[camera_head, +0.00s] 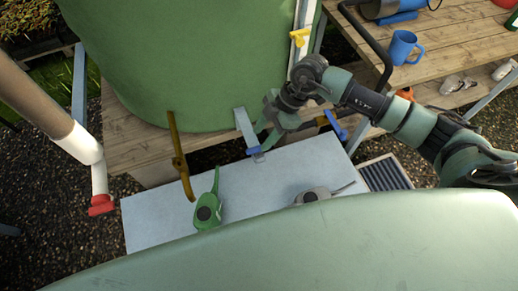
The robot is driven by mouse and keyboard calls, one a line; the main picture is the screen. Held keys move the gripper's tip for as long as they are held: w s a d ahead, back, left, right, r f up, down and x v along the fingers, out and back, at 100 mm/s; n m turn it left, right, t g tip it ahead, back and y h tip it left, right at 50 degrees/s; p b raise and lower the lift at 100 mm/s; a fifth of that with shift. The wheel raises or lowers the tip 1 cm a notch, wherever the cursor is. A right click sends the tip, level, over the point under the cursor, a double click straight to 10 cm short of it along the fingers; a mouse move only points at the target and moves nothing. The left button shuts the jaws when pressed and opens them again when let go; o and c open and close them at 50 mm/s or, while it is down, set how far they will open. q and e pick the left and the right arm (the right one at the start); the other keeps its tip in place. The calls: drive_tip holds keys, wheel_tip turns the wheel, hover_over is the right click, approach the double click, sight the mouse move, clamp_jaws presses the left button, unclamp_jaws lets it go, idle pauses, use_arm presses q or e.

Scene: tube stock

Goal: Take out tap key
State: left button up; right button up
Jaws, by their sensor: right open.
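A mustard-coloured bar (177,150) with a thick collar stands against the front of the green tank and reaches down over a pale grey board; it may be the tap key, but I cannot tell for sure. My right gripper (262,143) comes in from the right and points down in front of the tank, over the board's back edge. It is open, to the right of the mustard bar and apart from it. A grey-blue strip with a blue end shows by its fingers; I cannot tell whether they touch. My left gripper is not in view.
The green tank (190,60) stands on wooden planks. The pale board (155,220) bears a green device (208,208) and a grey one (312,196). A white pipe with a red end (101,205) is at left. A wooden table with a blue mug (402,47) is at upper right.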

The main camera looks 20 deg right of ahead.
sight(259, 147)
drive_tip(key=shift+d+f+h, duration=0.4)
drive_tip(key=shift+d+f, duration=0.3)
drive_tip(key=shift+f, duration=0.05)
drive_tip(key=p+x, duration=0.1)
drive_tip(key=x, duration=0.4)
drive_tip(key=shift+w+a+f+p, duration=0.15)
drive_tip(key=shift+a+f+p, duration=0.1)
drive_tip(key=shift+p, duration=0.15)
drive_tip(key=shift+a+f, duration=0.2)
drive_tip(key=shift+f, duration=0.35)
clamp_jaws()
